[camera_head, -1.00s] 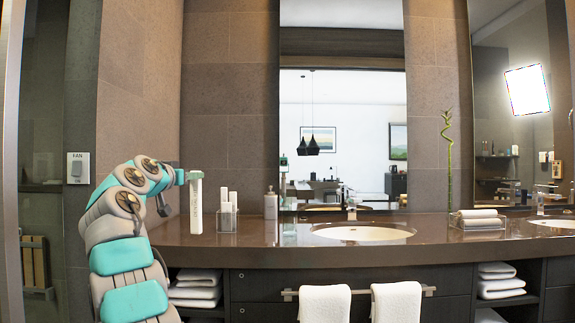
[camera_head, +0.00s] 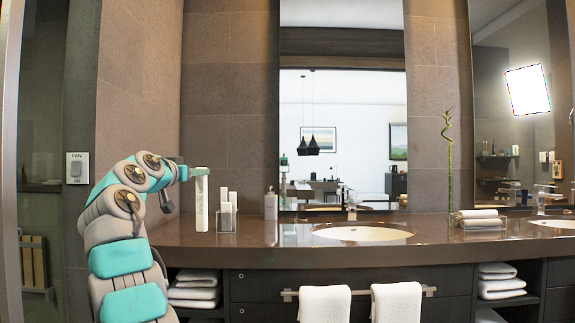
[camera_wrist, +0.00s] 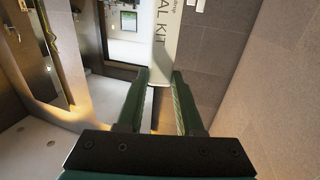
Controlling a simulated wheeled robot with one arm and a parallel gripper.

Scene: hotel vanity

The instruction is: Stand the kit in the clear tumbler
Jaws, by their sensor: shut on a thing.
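The kit (camera_head: 201,205) is a slim white box with printed lettering, upright in the head view. My gripper (camera_head: 199,171) is shut on its upper end. In the wrist view the kit (camera_wrist: 161,42) shows between the green fingers (camera_wrist: 159,82), with "AL KIT" readable. A clear tumbler (camera_head: 227,224) stands on the counter just right of the kit, with white slim boxes standing in it. The kit is beside the tumbler in the picture, not in it. I cannot tell whether its lower end touches the counter.
The brown vanity counter (camera_head: 265,240) has a soap dispenser (camera_head: 270,206) right of the tumbler and a sink (camera_head: 362,233) further right. Rolled towels (camera_head: 478,219) lie beyond the sink. A tiled wall (camera_head: 230,130) rises behind.

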